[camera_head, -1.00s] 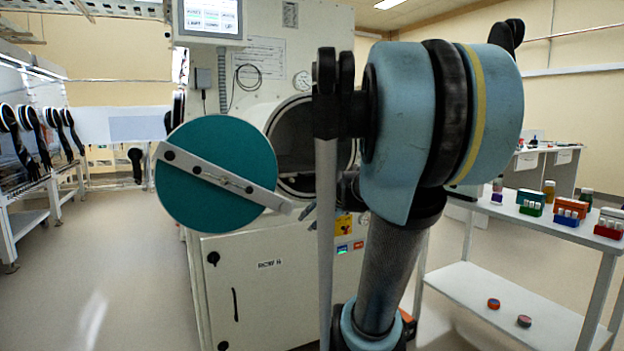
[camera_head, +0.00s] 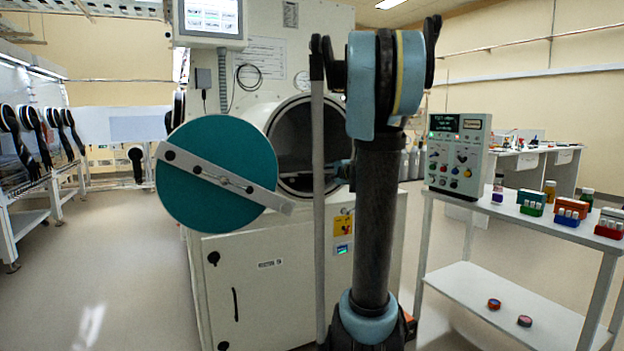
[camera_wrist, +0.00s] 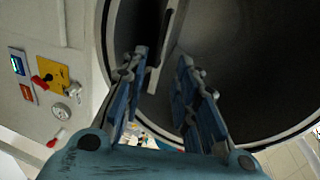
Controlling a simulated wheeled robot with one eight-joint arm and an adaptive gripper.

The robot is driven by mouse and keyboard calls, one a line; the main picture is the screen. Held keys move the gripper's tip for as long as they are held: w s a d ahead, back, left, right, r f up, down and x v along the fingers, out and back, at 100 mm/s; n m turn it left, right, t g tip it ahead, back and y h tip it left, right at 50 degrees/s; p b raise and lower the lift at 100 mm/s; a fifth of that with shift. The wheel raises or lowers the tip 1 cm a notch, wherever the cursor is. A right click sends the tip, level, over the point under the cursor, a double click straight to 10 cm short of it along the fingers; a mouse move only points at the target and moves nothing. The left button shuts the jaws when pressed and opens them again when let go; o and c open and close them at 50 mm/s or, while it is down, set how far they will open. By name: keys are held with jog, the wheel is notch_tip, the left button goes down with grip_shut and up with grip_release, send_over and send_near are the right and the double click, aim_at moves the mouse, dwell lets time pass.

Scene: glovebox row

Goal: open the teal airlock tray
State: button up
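The teal round door (camera_head: 215,160) stands swung open at the left of the airlock in the head view, with a pale bar across its face. The round airlock mouth (camera_head: 304,115) is open and dark inside. A grey flat strip (camera_wrist: 170,42) shows inside the mouth in the wrist view, possibly the edge of the tray; I cannot tell for sure. My gripper (camera_wrist: 162,58) is open at the mouth, its two blue-grey fingers apart, with the strip between and just beyond the tips. Contact is not visible. My arm hides much of the gripper in the head view.
A control box (camera_head: 457,152) stands on the white cart (camera_head: 530,290) at the right, with several racks and bottles beside it. A cabinet (camera_head: 262,290) is below the airlock. The floor at the left (camera_head: 110,270) is clear.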

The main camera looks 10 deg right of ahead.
aim_at(314, 174)
jog(key=x, duration=1.3)
jog(key=shift+w+a+f, duration=0.1)
jog(key=shift+w+a, duration=0.1)
jog(key=shift+w, duration=0.15)
grip_shut()
